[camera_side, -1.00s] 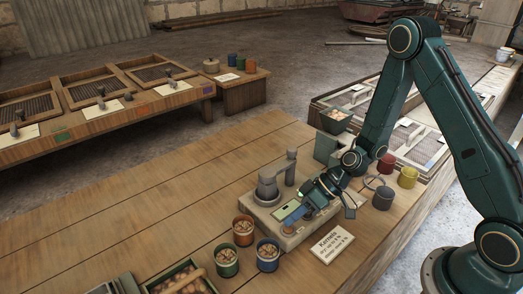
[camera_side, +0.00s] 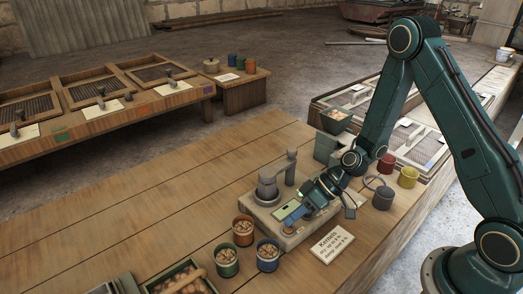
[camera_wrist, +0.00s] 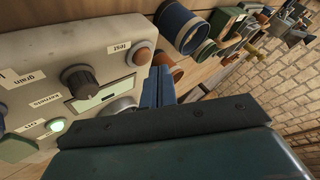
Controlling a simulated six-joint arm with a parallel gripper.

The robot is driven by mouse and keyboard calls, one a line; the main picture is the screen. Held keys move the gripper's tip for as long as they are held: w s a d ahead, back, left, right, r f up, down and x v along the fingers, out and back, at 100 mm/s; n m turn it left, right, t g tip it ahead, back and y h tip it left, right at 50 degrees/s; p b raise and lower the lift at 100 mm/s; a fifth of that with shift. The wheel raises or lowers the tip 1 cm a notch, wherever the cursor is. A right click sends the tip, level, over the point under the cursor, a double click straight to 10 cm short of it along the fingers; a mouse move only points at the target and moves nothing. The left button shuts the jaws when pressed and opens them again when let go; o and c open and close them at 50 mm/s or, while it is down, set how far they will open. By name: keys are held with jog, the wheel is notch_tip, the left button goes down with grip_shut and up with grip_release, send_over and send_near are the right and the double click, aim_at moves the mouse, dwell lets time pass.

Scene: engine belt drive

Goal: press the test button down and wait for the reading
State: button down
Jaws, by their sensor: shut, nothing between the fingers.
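The grey tester (camera_side: 265,213) stands on the wooden bench, with a cup-like fitting and an upright post on top. In the wrist view its panel (camera_wrist: 45,50) shows the round brown-orange test button (camera_wrist: 139,57) beside a "TEST" label. A dark knob (camera_wrist: 80,80), a pale green display (camera_wrist: 100,97) and a lit green lamp (camera_wrist: 57,125) are also on it. I cannot read a figure on the display. My gripper (camera_side: 294,216) is shut and empty, its blue fingertips low over the panel, close to the button. Whether they touch it, or it is pressed, I cannot tell.
Cups of kernels (camera_side: 268,255) stand just in front of the tester. A kernels card (camera_side: 332,244) lies to the right. Grey, yellow and red cups (camera_side: 408,177) stand behind my gripper's right side. The bench's left part (camera_side: 150,210) is clear.

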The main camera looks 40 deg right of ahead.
aim_at(293, 228)
jog(key=shift+f, duration=0.15)
jog(key=shift+f, duration=0.25)
jog(key=shift+f, duration=0.45)
dwell(1.0)
jog(key=shift+r, duration=0.85)
jog(key=shift+r, duration=0.15)
dwell(0.3)
jog(key=shift+r, duration=2.4)
